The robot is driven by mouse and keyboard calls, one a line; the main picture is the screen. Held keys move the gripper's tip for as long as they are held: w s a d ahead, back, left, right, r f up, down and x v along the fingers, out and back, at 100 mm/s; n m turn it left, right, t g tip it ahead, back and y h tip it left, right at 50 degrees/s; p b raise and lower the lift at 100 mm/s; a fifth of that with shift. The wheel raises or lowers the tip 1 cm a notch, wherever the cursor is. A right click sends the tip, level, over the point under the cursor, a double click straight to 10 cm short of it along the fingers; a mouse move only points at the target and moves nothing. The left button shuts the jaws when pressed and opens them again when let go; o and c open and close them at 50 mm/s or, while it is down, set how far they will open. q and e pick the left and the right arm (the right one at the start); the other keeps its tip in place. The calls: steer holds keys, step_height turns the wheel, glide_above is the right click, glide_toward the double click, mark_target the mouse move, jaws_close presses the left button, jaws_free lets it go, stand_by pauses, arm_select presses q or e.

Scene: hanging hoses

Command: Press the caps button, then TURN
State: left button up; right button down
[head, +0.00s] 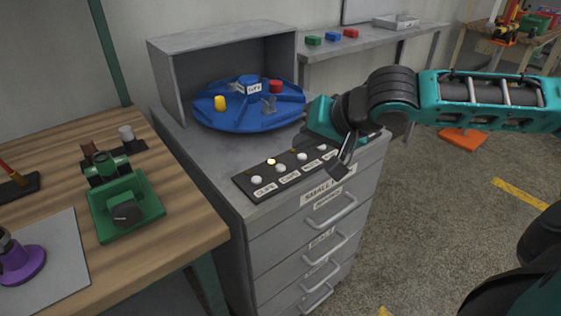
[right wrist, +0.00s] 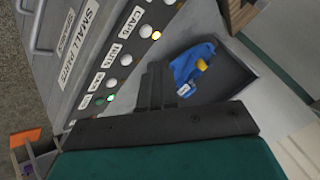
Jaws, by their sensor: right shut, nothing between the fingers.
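The button panel (head: 243,184) is a dark strip on top of the grey cabinet with several white round buttons. The caps button (head: 280,169) is second from the left, with a yellow lamp (head: 271,161) lit behind it; it also shows in the right wrist view (right wrist: 145,31). At the panel's far end the TURN button (right wrist: 98,101) has a lit green lamp beside it. The blue turntable (head: 235,118) carries a yellow piece and a red piece. My right gripper (head: 342,168) is shut and empty, over the panel's right end; its fingers (right wrist: 155,85) hide part of the surroundings. My left gripper is out of view.
A grey open housing (head: 168,75) stands around the turntable's back. Labelled drawers (head: 330,208) are below the panel. A wooden bench (head: 190,215) with a green fixture (head: 125,210) is at left. A shelf (head: 375,40) holds coloured blocks behind.

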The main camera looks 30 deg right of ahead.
steer(key=shift+p+v, duration=0.4)
steer(key=shift+v, duration=2.4)
